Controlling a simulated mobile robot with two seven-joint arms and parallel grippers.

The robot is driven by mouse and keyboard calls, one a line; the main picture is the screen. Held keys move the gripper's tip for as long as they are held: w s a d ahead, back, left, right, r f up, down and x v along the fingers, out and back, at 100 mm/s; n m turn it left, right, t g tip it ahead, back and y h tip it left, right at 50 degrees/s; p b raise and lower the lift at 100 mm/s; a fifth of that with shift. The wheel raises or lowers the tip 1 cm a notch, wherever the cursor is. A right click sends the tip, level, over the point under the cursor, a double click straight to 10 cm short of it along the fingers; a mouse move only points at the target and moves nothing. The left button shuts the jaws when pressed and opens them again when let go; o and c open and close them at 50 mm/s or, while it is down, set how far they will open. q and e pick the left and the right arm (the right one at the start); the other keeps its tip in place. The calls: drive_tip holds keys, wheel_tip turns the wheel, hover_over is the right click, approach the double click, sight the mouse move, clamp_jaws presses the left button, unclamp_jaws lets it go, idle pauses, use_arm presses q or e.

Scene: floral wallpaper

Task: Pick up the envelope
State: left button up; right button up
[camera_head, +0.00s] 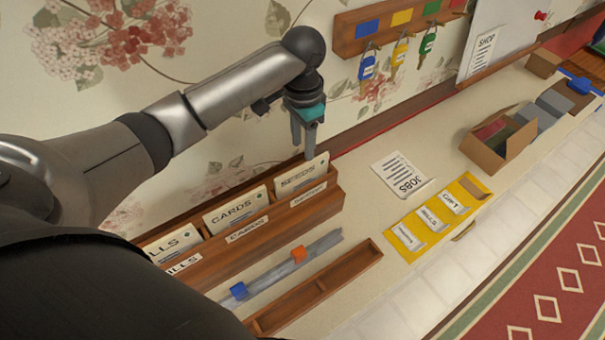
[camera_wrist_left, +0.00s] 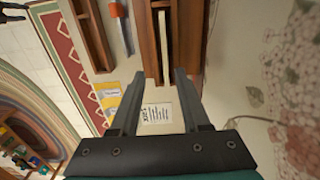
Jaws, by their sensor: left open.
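A wooden sorter (camera_head: 262,238) stands along the wall and holds cream envelopes upright in separate slots. The envelope marked SEEDS (camera_head: 300,178) is in the far slot, the one marked CARDS (camera_head: 236,210) in the middle, and one whose label reads as BILLS (camera_head: 174,243) in the near slot. My left gripper (camera_head: 304,145) is open, pointing down just above the SEEDS envelope, with nothing seen in it. In the left wrist view, the fingers (camera_wrist_left: 160,76) are apart, and a pale upright envelope edge (camera_wrist_left: 164,45) shows in the sorter beyond their tips.
A JOBS sheet (camera_head: 402,176) and a yellow strip with labelled pockets (camera_head: 410,237) lie right of the sorter. An empty wooden tray (camera_head: 318,288) lies in front. A key rack (camera_head: 384,28) hangs above. An open cardboard box (camera_head: 492,158) stands farther right.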

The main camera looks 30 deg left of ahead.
sight(302, 166)
use_arm(q)
drive_tip(key=shift+w+a+f, duration=0.1)
drive_tip(key=shift+w+f, duration=0.05)
drive_tip(key=shift+f, duration=1.65)
drive_tip(key=shift+w+a+f, duration=0.1)
drive_tip(key=shift+w+f, duration=0.05)
drive_tip(key=shift+f, duration=1.65)
drive_tip(key=shift+w+a+f, duration=0.1)
drive_tip(key=shift+w+f, duration=0.05)
drive_tip(key=shift+f, duration=1.65)
drive_tip(key=shift+c, duration=0.2)
clamp_jaws()
